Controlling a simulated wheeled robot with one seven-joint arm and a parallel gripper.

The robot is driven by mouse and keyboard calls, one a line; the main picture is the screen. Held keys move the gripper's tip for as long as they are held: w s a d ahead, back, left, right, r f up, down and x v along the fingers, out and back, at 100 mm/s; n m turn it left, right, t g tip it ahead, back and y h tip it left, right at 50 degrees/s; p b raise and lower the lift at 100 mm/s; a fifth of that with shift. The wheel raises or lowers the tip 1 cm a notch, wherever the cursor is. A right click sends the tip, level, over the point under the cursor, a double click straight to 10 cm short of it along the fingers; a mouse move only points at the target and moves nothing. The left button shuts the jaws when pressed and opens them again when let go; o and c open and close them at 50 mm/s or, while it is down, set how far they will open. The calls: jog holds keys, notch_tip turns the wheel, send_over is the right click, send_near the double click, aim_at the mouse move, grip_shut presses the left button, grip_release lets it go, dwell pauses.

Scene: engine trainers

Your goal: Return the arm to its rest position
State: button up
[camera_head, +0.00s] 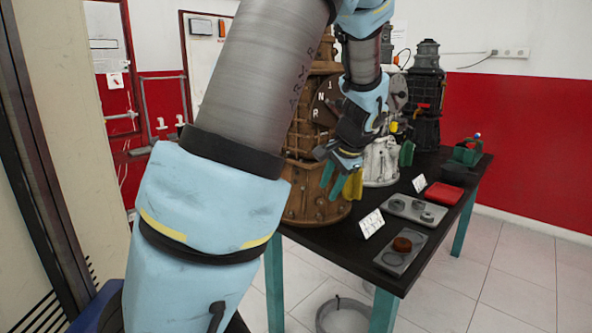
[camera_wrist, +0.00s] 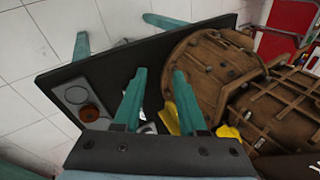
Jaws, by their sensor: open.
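My arm crosses the head view from the lower left up to the top. My gripper (camera_head: 343,180) hangs in front of the brown engine housing (camera_head: 303,205), above the near part of the black table. In the wrist view my gripper (camera_wrist: 157,98) shows two teal fingers spread apart with nothing held between them. The brown housing also shows in the wrist view (camera_wrist: 207,65), right of the fingers. A yellow part (camera_head: 353,186) shows beside the fingers. My forearm hides part of the housing and the left side of the table.
The black table (camera_head: 421,237) carries grey trays (camera_head: 417,209), a tray with a rust-coloured part (camera_head: 402,244), a red block (camera_head: 443,194), white cards and a dark engine (camera_head: 426,95). Tiled floor at right is clear.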

jog(key=s+a+f+n+g+h, duration=0.1)
jog(key=s+a+f+n, duration=0.1)
jog(key=s+a+n, duration=0.3)
jog(key=s+a+f+n+g+h, duration=0.1)
jog(key=s+a+n, duration=0.4)
jog(key=s+a, duration=0.5)
notch_tip(320, 180, down, 2)
jog(key=shift+s+f+n+g+h, duration=0.1)
jog(key=shift+s+n+g+h, duration=0.25)
jog(key=shift+s+g, duration=0.45)
jog(key=shift+s+a, duration=0.1)
jog(key=shift+s, duration=0.05)
